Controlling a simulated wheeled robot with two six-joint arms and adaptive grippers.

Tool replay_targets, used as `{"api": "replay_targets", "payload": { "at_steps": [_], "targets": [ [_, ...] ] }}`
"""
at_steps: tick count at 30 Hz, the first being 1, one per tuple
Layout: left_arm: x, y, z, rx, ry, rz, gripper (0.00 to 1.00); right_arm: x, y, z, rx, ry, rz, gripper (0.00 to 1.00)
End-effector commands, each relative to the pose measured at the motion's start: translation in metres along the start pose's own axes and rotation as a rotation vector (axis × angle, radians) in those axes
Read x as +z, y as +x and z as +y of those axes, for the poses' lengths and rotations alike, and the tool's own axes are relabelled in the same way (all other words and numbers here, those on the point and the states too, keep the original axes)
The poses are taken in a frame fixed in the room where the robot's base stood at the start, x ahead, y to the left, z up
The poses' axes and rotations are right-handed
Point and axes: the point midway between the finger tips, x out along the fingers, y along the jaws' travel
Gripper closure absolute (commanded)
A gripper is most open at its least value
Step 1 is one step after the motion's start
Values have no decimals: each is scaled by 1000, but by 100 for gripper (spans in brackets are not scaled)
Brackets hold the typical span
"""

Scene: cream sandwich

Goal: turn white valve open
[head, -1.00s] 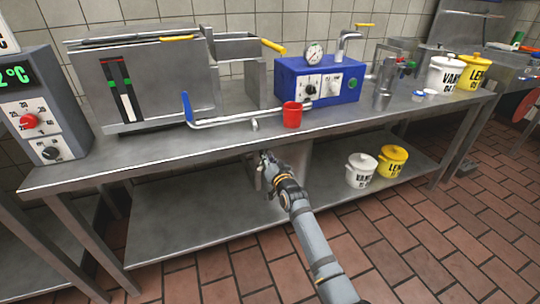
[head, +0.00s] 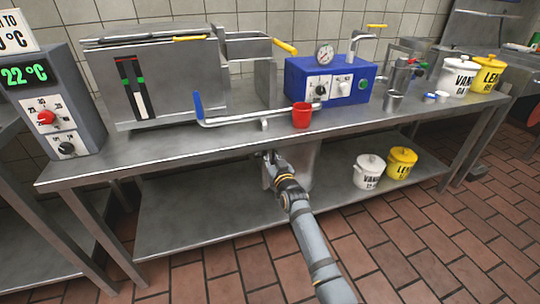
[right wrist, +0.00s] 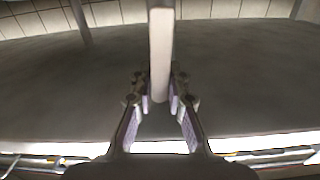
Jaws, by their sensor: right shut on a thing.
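My right gripper (head: 269,157) is at the front edge of the steel table, just below the tabletop. In the right wrist view the right gripper (right wrist: 160,100) has its fingers closed on both sides of a pale, flat, long lever (right wrist: 161,45), which looks like the white valve's handle. The lever points away from the palm. In the head view my gripper and the table edge hide it, so its turn angle is unclear there. A small whitish piece (head: 264,124) shows on the tabletop near the front edge, above the gripper. My left gripper is out of view.
On the table (head: 140,160) stand a steel tank (head: 180,75), a blue-handled pipe (head: 250,117), a red cup (head: 301,117) and a blue control box (head: 312,80). White (head: 368,173) and yellow (head: 401,164) pots stand on the lower shelf. A grey vessel (head: 305,165) is behind my gripper.

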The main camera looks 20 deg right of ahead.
Motion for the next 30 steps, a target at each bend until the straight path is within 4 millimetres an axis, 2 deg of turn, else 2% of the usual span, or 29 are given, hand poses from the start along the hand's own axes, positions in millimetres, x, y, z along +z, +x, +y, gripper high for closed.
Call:
{"api": "replay_targets", "payload": {
  "at_steps": [6, 7, 12, 20, 23, 26, 30],
  "targets": [
    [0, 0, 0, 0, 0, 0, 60, 3, -1, 0, 0, 2, -6, 100],
    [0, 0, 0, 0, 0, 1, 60, 3, -1, 0, 0, 2, -6, 82],
    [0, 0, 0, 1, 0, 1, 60, 2, 0, 0, 0, 2, -4, 60],
    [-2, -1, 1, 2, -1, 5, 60, 1, 0, 0, 0, 2, -2, 60],
    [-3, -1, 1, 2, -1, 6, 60, 1, -6, 0, 0, 2, -2, 60],
    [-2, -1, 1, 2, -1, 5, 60, 2, -24, 0, 0, 2, -2, 60],
    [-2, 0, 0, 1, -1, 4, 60, 2, -59, 0, 0, 2, -4, 60]
  ]
}}
